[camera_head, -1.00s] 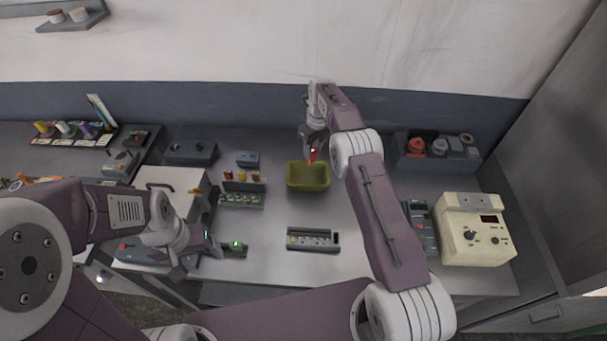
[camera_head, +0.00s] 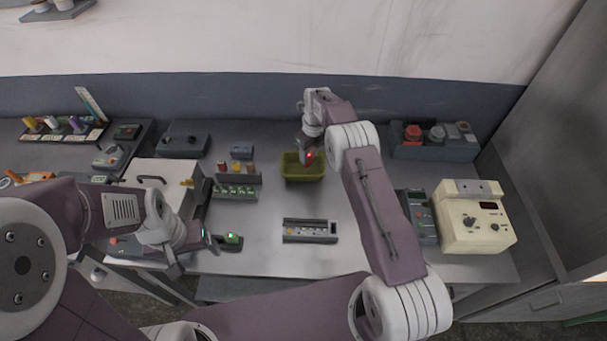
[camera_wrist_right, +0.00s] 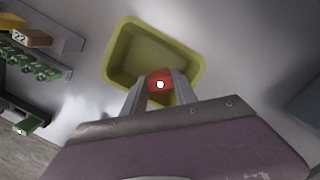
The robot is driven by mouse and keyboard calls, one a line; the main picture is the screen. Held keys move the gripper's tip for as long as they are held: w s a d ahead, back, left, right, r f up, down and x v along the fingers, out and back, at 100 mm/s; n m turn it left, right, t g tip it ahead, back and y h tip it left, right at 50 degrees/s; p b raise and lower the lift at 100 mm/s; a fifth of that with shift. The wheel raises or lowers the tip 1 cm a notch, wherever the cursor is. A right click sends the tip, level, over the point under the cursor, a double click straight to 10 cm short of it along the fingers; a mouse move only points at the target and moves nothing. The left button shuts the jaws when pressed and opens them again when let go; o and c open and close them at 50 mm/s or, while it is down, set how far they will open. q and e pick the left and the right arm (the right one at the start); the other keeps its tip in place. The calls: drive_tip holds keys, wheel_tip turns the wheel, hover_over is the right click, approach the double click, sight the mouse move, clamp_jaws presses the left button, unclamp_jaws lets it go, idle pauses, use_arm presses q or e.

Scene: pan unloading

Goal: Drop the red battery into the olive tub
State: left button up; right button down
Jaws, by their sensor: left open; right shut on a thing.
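The olive tub (camera_head: 303,173) stands on the bench near its middle. It also shows in the right wrist view (camera_wrist_right: 118,62), open side up, with a bare inside where I can see it. My right gripper (camera_head: 308,158) is over the tub and shut on the red battery (camera_wrist_right: 160,80). In the right wrist view the battery sits between the two fingertips, with its pale round end facing the camera, and overlaps the tub's opening. My left gripper (camera_head: 205,240) is open at the bench's front left, beside a small device with a green light (camera_head: 231,240).
A grey tray (camera_head: 310,231) lies in front of the tub. A rack with green cells (camera_head: 235,191) stands to its left, with small coloured cylinders behind. A cream meter box (camera_head: 472,220) is at the right.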

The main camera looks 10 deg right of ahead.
drive_tip(key=shift+f, duration=0.3)
drive_tip(key=c, duration=0.9)
unclamp_jaws()
drive_tip(key=shift+r, duration=0.35)
wheel_tip(320, 180, up, 8)
drive_tip(key=b, duration=0.2)
drive_tip(key=shift+s+d+r, duration=0.2)
drive_tip(key=shift+s+d, duration=0.1)
drive_tip(key=shift+s, duration=0.15)
